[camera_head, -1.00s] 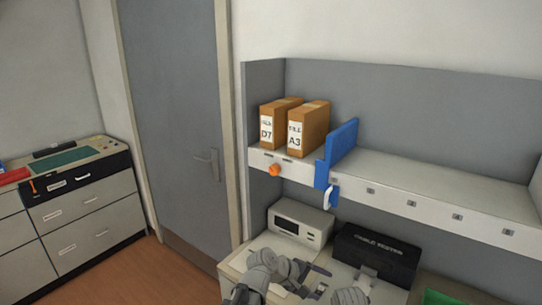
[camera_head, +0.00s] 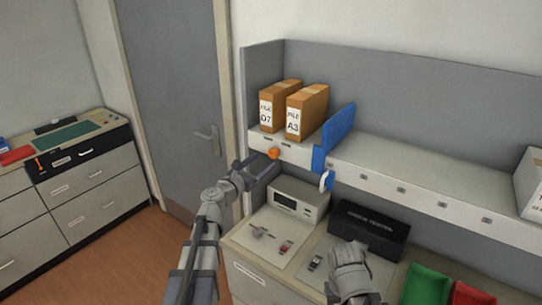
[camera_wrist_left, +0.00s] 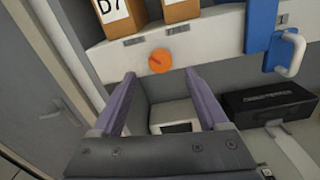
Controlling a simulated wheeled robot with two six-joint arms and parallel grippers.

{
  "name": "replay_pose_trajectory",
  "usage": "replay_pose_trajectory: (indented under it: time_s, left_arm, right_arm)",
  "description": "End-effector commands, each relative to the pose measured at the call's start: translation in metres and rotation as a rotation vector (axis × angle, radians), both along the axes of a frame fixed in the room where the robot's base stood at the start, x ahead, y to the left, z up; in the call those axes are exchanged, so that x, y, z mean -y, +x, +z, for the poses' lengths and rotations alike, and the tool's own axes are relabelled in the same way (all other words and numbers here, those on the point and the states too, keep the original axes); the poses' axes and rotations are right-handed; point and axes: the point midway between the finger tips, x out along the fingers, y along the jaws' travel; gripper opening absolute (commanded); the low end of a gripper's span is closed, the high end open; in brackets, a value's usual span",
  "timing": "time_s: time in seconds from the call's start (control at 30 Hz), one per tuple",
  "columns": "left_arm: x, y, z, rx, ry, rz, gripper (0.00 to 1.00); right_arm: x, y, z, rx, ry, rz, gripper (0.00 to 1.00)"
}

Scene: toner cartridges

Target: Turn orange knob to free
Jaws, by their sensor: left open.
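The orange knob (camera_head: 273,153) is on the front face of the shelf, below the two file boxes. It also shows in the left wrist view (camera_wrist_left: 160,61), as a round disc with a dark slanted line on it. My left gripper (camera_head: 258,168) is open and empty, just below and in front of the knob. In the left wrist view its purple fingers (camera_wrist_left: 160,80) are spread wide, with the knob beyond and between their tips; I see no contact. My right gripper (camera_head: 347,258) is low over the desk; its fingers are not clear.
Two brown file boxes (camera_head: 304,112) stand on the shelf (camera_head: 400,167). A blue divider (camera_head: 338,132) with a white handle (camera_head: 325,181) is right of the knob. Below are a white device (camera_head: 297,199), a black box (camera_head: 368,229), and green (camera_head: 426,285) and red (camera_head: 472,295) bins.

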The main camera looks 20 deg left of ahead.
Motion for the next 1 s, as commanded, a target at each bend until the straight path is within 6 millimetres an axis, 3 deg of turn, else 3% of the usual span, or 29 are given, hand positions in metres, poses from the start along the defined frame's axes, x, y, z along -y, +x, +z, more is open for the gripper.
replay_pose_trajectory:
  time_s: [0.33, 0.67, 1.0]
  left_arm:
    - [0.017, 0.052, 0.000, 0.000, 0.002, -0.004, 0.77]
    - [0.020, 0.057, 0.000, 0.000, 0.002, -0.002, 0.77]
    - [0.020, 0.057, 0.000, 0.000, 0.002, -0.002, 0.41]
  right_arm:
    - [0.000, 0.000, 0.000, 0.000, 0.000, 0.000, 0.50]
    - [0.000, 0.000, 0.000, 0.000, 0.000, 0.000, 0.50]
    - [0.000, 0.000, 0.000, 0.000, 0.000, 0.000, 0.50]
